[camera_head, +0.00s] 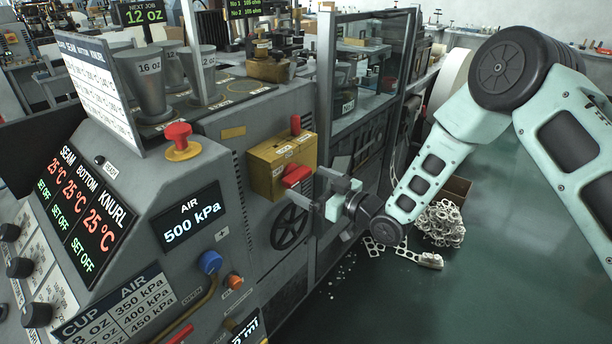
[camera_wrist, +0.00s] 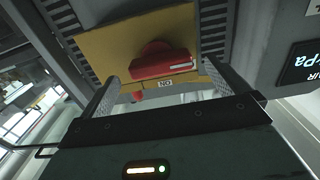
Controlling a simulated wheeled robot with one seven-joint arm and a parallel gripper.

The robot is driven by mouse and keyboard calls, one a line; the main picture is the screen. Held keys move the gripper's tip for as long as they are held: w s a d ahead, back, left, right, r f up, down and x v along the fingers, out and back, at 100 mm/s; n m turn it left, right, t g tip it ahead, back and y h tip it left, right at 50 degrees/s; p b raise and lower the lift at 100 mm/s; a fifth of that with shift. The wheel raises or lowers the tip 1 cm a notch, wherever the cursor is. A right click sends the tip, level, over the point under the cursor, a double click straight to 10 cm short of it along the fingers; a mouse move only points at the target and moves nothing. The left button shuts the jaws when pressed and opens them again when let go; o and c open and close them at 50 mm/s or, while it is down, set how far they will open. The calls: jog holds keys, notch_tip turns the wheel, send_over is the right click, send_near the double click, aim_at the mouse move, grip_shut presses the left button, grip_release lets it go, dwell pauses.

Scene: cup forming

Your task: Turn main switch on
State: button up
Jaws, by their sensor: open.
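The main switch appears to be the red handle (camera_head: 296,176) on the front of a yellow box (camera_head: 262,172) on the machine's side. In the wrist view the red handle (camera_wrist: 160,62) lies roughly crosswise on its yellow plate (camera_wrist: 100,48), beside a small label that reads ON upside down (camera_wrist: 165,84). My gripper (camera_head: 314,188) is open in front of the box. In the wrist view its two fingers stand apart, one on each side of the handle; contact cannot be told. My wrist partly hides the machine behind it.
A red upright piece (camera_head: 295,124) stands on top of the yellow box. A red mushroom button (camera_head: 178,139) and an air display (camera_head: 190,218) reading 500 kPa are to the left. A black handwheel (camera_head: 289,228) is below. Scrap rings (camera_head: 441,223) lie on the floor at right.

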jog(key=shift+x, duration=1.05)
jog(key=c, duration=1)
